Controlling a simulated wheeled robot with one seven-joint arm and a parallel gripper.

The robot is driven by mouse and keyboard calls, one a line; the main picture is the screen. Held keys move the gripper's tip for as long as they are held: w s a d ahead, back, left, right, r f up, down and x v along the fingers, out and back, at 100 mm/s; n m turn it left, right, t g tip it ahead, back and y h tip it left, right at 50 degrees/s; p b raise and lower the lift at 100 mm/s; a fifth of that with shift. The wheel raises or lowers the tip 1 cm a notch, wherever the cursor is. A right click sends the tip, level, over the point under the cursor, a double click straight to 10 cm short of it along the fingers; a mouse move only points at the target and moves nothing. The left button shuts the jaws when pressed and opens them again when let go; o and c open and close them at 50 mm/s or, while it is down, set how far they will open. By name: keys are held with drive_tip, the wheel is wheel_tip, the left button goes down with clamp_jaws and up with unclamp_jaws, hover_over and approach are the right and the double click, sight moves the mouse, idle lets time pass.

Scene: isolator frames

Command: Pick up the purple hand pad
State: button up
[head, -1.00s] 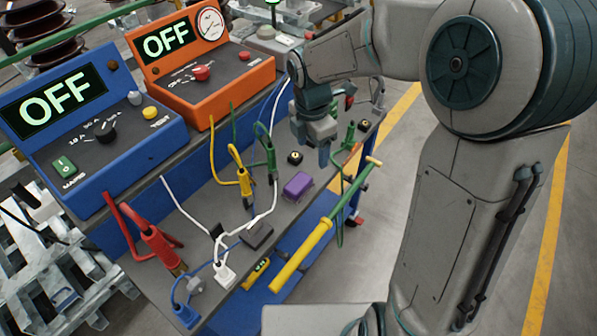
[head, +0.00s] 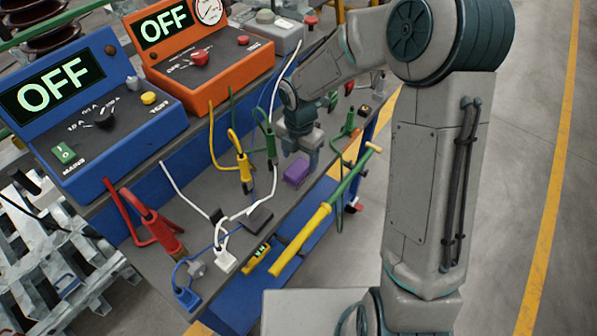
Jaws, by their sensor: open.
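The purple hand pad (head: 297,171) is a small block lying on the grey bench top (head: 205,212) near its front edge. My gripper (head: 301,152) points downward just above the pad, very close to it. In this view its fingers overlap the pad's upper edge, and I cannot tell whether they touch it. The jaws are open, and no object is visible between them.
Yellow (head: 243,168) and green (head: 268,142) clamps stand left of the pad, with a white cable nearby. A dark pad (head: 258,219) lies front left. A yellow-green rod (head: 318,218) runs along the front edge. Blue (head: 95,98) and orange (head: 196,56) instruments stand behind.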

sight(298, 167)
drive_tip(key=f, duration=0.4)
drive_tip(key=shift+s+a+f, duration=0.2)
drive_tip(key=shift+f, duration=0.05)
drive_tip(key=c, duration=1)
drive_tip(key=shift+r, duration=0.2)
wheel_tip(298, 167, up, 4)
drive_tip(key=shift+w+d+r, duration=0.1)
drive_tip(key=shift+d, duration=0.05)
drive_tip(key=d+r, duration=0.6)
drive_tip(key=d, duration=0.5)
drive_tip(key=shift+w+d+r, duration=0.2)
drive_tip(key=shift+r, duration=0.05)
drive_tip(key=shift+o, duration=1.4)
drive_tip(key=shift+c, duration=0.4)
